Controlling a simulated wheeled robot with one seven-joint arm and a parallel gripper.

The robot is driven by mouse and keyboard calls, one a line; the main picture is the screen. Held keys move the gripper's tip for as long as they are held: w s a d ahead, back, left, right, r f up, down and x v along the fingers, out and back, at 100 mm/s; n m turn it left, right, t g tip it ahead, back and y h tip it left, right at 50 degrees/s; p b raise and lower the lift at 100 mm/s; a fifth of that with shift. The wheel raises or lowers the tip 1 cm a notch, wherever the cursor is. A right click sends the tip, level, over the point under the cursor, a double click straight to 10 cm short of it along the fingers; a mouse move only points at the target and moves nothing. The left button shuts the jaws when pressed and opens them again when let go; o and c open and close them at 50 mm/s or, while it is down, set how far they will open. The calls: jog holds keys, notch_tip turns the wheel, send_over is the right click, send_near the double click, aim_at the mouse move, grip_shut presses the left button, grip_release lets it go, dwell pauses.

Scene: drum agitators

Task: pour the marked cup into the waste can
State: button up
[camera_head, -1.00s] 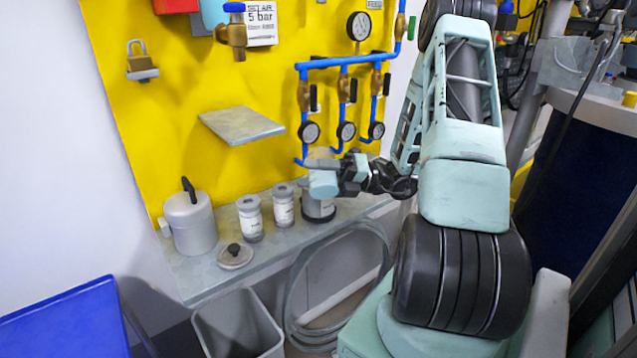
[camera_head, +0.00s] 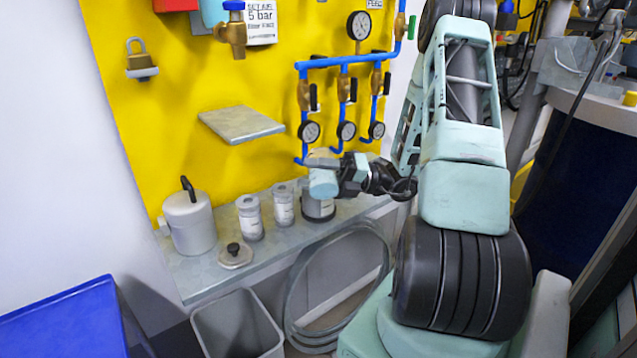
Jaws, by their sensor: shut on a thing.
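Three small grey cups stand in a row on the grey shelf (camera_head: 185,283). The left cup (camera_head: 250,219) and the middle cup (camera_head: 283,206) carry pale labels. The right cup (camera_head: 319,210) has a dark lower part, and its top is hidden behind my gripper. My gripper (camera_head: 325,183) reaches in from the right and is shut on the right cup, which looks upright at shelf level. I cannot tell whether it still touches the shelf. The grey waste can (camera_head: 237,325) stands open below the shelf's front edge. No marking is clear enough to read.
A lidded grey pot (camera_head: 190,222) stands at the shelf's left end, with a loose round lid (camera_head: 235,255) in front of the cups. A small plate (camera_head: 241,124) juts from the yellow board above. Blue pipes with gauges (camera_head: 346,131) hang close behind my gripper. A hose coil (camera_head: 290,312) is beside the can.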

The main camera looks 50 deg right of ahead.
jog(key=shift+f+m, duration=0.15)
jog(key=shift+m, duration=0.35)
dwell(0.3)
jog(key=shift+w+d+r+m+t+p, duration=0.55)
jog(key=shift+m+p, duration=0.55)
jog(key=shift+p, duration=1.1)
jog(key=shift+w+d+r+m+h+p, duration=0.15)
jog(key=shift+r+m+h+p, duration=0.15)
jog(key=shift+m+p, duration=0.7)
jog(key=shift+w+d+r+m+h+p, duration=0.15)
jog(key=shift+r+m+h+p, duration=0.2)
jog(key=shift+p, duration=1.2)
